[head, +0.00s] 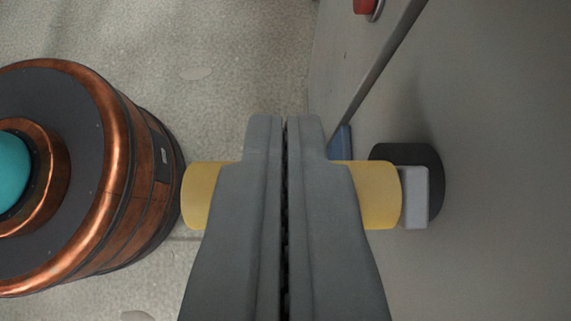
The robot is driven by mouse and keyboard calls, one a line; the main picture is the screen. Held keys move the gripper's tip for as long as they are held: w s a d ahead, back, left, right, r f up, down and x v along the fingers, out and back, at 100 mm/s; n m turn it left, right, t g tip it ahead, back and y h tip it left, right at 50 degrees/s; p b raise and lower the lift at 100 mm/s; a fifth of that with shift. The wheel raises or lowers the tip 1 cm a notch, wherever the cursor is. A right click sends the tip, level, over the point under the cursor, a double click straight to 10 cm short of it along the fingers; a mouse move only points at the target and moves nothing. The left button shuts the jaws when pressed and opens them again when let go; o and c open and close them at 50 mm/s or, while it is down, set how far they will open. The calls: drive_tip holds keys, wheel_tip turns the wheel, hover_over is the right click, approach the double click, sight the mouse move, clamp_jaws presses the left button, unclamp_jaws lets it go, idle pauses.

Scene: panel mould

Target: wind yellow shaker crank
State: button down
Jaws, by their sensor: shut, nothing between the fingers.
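The yellow crank handle (378,195) lies across the picture behind my gripper fingers, with its two ends showing on either side. Its right end meets a light grey arm piece (414,197), which sits in front of a dark round hub (437,180) on the grey panel. My gripper (286,122) is shut, its fingers side by side with nothing between them. The fingers cover the middle of the yellow handle; I cannot tell whether they touch it.
A copper and black barrel-like body (125,170) with a teal dome (12,170) stands at the left. The grey panel (500,240) fills the right side. A red part (365,6) is at the top, and a blue piece (341,141) shows beside the fingers. Speckled floor (230,60) is open at upper left.

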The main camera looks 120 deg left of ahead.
drive_tip(key=shift+w+d+f, duration=0.2)
drive_tip(key=shift+w+d, duration=0.1)
drive_tip(key=shift+d, duration=0.2)
drive_tip(key=shift+w+d+f, duration=0.15)
drive_tip(key=shift+w+d, duration=0.15)
drive_tip(key=shift+d, duration=0.15)
